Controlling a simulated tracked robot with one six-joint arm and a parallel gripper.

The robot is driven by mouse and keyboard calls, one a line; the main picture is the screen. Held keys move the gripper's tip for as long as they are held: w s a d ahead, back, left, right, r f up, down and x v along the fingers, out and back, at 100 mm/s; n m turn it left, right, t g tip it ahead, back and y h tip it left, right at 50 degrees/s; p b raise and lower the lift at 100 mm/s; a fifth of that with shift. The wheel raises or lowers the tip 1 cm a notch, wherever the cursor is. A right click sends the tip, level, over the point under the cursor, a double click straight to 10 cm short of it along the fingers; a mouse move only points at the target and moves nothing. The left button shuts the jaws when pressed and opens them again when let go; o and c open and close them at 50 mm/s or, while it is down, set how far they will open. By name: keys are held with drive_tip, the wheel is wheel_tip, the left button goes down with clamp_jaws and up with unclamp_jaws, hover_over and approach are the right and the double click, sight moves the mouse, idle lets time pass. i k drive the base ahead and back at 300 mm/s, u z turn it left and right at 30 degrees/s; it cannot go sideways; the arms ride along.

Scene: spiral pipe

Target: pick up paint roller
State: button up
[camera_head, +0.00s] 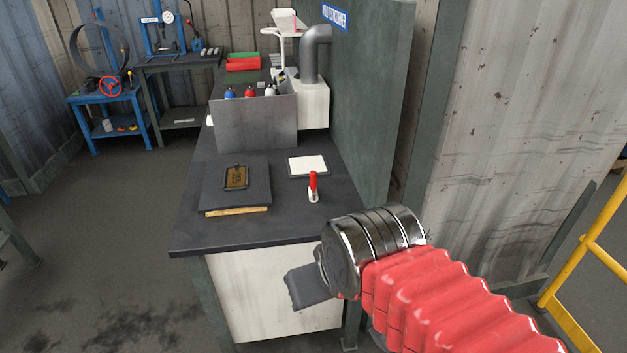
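A small tool with a red handle and a white lower end (313,187) is on the dark workbench, right of its middle and near the front. It is the thing here that looks most like a paint roller, but it is too small to be sure. My arm, with red bellows and a shiny metal wrist, reaches in from the lower right. My gripper (307,287) shows only as a dark grey block left of the wrist, in front of the bench and lower in the picture than the tool. Its fingers cannot be made out, and nothing is visibly held.
The workbench (190,236) bears a dark plate (222,197) with a brown tag, a white sheet (308,165) and a grey box (254,128) with several bottles. A green panel (370,100) bounds its right side. A yellow railing (588,250) stands right.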

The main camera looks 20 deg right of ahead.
sight(314, 197)
drive_tip(key=i, duration=1.15)
drive_tip(key=u, duration=0.05)
